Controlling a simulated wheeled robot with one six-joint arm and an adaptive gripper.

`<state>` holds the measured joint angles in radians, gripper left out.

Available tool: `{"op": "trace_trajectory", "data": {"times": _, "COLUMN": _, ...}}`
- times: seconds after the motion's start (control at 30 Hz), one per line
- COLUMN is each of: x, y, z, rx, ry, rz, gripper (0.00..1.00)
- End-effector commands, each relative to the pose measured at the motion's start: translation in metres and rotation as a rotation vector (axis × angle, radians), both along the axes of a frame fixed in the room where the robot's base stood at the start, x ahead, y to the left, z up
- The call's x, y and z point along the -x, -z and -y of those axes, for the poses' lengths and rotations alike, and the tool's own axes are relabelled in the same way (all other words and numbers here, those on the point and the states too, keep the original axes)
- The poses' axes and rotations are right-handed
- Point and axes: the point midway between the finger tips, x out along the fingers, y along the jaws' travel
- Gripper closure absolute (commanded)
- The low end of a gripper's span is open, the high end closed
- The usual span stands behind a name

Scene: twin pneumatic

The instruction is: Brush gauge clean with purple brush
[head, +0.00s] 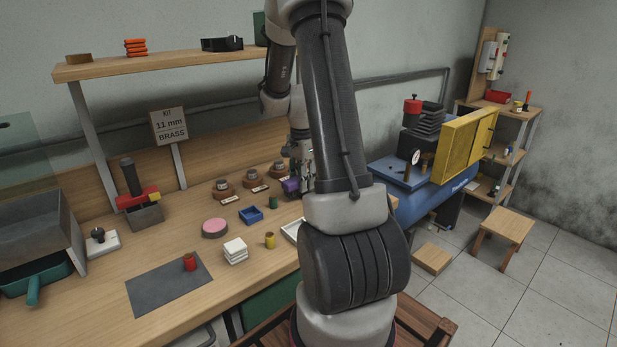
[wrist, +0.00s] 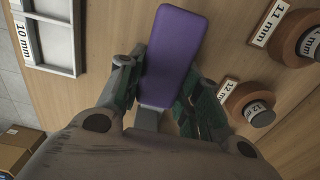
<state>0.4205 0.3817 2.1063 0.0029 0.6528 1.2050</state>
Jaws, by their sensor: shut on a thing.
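The purple brush (head: 291,186) is at the right end of the bench in the head view, partly hidden by my gripper (head: 301,172). In the wrist view the purple brush (wrist: 172,55) has a flat purple block and a grey part below it. My gripper (wrist: 155,100) is shut on it, with one dark green finger on each side. Whether the brush touches the bench I cannot tell.
Round wooden holders with size labels (head: 222,189) stand near the brush. A stool (head: 504,226) is on the floor.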

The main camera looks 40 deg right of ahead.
Motion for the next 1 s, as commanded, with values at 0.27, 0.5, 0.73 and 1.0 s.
{"op": "trace_trajectory", "data": {"times": 0.27, "x": -0.003, "y": 0.003, "z": 0.000, "rx": 0.000, "ry": 0.001, "rz": 0.000, "gripper": 1.00}}
{"op": "trace_trajectory", "data": {"times": 0.5, "x": -0.001, "y": 0.003, "z": 0.020, "rx": -0.001, "ry": 0.003, "rz": -0.002, "gripper": 1.00}}
{"op": "trace_trajectory", "data": {"times": 0.73, "x": -0.001, "y": 0.002, "z": 0.033, "rx": -0.001, "ry": 0.001, "rz": -0.002, "gripper": 1.00}}
{"op": "trace_trajectory", "data": {"times": 1.0, "x": 0.000, "y": 0.001, "z": 0.052, "rx": -0.001, "ry": 0.003, "rz": -0.002, "gripper": 1.00}}
